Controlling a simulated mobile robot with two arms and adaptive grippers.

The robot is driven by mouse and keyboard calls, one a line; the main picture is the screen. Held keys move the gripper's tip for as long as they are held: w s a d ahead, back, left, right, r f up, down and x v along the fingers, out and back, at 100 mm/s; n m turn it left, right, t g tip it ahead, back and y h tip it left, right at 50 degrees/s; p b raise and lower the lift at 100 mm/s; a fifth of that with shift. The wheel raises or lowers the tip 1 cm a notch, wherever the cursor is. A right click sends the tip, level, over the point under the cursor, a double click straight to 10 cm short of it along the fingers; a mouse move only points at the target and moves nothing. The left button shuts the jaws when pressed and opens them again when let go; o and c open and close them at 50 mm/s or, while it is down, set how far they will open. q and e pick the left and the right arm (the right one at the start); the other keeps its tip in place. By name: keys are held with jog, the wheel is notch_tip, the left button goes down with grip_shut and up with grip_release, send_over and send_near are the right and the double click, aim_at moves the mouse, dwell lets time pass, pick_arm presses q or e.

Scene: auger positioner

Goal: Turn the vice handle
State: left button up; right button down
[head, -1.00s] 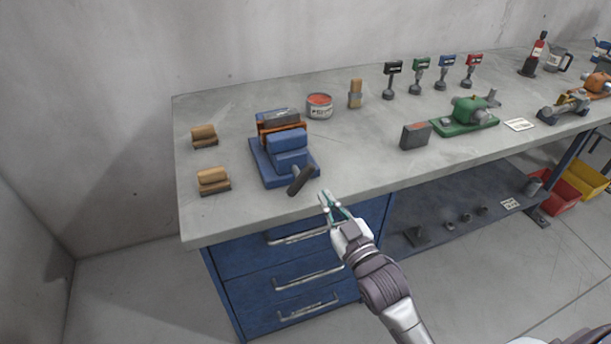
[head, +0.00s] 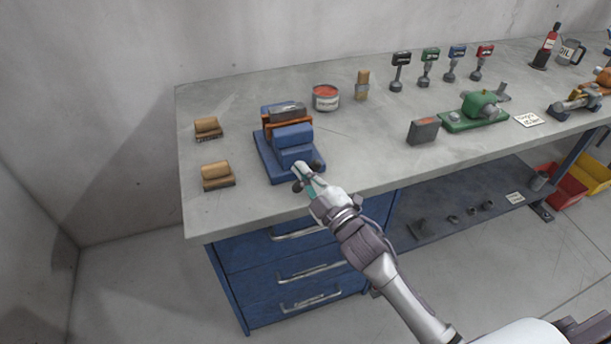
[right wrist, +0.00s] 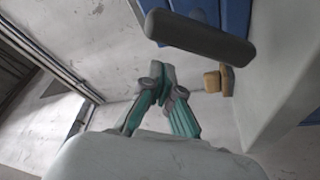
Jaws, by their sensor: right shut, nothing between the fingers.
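The blue vice (head: 292,135) stands on the workbench near its left front. Its dark handle (right wrist: 200,38) is a thick bar across the top of the right wrist view. In the head view, my right gripper hides most of the handle, and only a dark end (head: 297,187) shows beside the fingers. My right gripper (head: 300,172) is at the front of the vice, its teal fingers shut and empty. In the right wrist view, the fingertips (right wrist: 163,83) are together below the bar, with a gap in the picture; contact cannot be told. My left gripper is not in view.
Two wood-backed brushes (head: 217,177) lie left of the vice on the grey workbench (head: 370,165). A red-topped can (head: 326,97) stands behind it. A grey box (head: 423,130) and a green machine (head: 474,112) are to the right. Bare bench lies between vice and box.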

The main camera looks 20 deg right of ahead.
jog(key=shift+d+f, duration=0.3)
jog(key=shift+d, duration=0.2)
jog(key=shift+s+d+f, duration=0.1)
jog(key=shift+d+f, duration=0.15)
jog(key=shift+d, duration=0.15)
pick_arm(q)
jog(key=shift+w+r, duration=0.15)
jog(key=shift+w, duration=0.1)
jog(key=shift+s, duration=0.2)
